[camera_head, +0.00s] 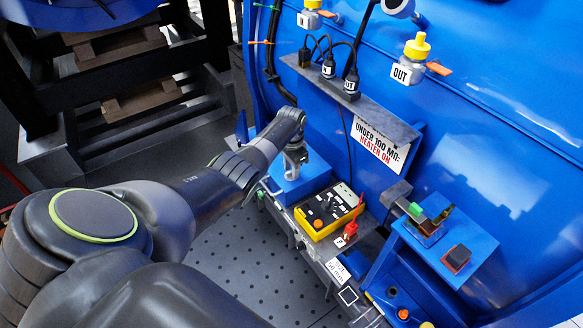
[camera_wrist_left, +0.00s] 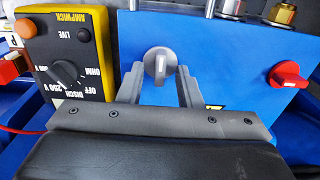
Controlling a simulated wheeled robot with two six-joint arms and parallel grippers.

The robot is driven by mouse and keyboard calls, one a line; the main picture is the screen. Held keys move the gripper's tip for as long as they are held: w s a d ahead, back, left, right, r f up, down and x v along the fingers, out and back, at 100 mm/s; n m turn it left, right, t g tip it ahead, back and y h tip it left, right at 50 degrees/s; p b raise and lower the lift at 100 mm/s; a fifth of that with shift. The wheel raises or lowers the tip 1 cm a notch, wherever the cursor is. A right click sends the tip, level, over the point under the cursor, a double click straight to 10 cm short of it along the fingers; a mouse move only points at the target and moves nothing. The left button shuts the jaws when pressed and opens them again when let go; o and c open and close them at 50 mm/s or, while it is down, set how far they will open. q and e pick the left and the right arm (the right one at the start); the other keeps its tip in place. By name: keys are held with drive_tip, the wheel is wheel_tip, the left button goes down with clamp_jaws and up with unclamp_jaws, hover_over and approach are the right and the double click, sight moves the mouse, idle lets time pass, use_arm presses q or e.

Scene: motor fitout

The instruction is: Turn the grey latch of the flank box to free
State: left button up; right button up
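The flank box is blue; its face fills much of the left wrist view (camera_wrist_left: 225,75), and in the head view it (camera_head: 312,176) is partly hidden by my left gripper (camera_head: 294,163). The grey latch (camera_wrist_left: 159,64) is a round knob with a raised bar, close to upright in the wrist view. My left gripper (camera_wrist_left: 158,80) is open, with one finger on each side of the latch in that picture. A gap shows between the latch and each finger, so I see no contact. My right gripper is in neither view.
A red latch (camera_wrist_left: 289,74) is on the same blue face, to the right. Metal fittings (camera_wrist_left: 282,12) stand at the box's top edge. A yellow and black tester (camera_head: 328,210) with a red plug (camera_head: 351,230) sits beside the box. A blue tank wall (camera_head: 480,110) rises behind.

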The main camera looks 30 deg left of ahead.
use_arm(q)
clamp_jaws()
drive_tip(key=shift+n, duration=0.3)
drive_tip(key=n+p, duration=0.1)
drive_tip(key=n, duration=0.1)
drive_tip(key=shift+n, duration=0.3)
drive_tip(key=n+p, duration=0.1)
drive_tip(key=n, duration=0.2)
drive_tip(key=shift+a+n, duration=0.1)
drive_tip(key=shift+n, duration=0.2)
drive_tip(key=n+p, duration=0.1)
drive_tip(key=n, duration=1)
drive_tip(key=shift+a+p, duration=0.15)
drive_tip(key=shift+p, duration=0.25)
drive_tip(key=shift+n, duration=0.3)
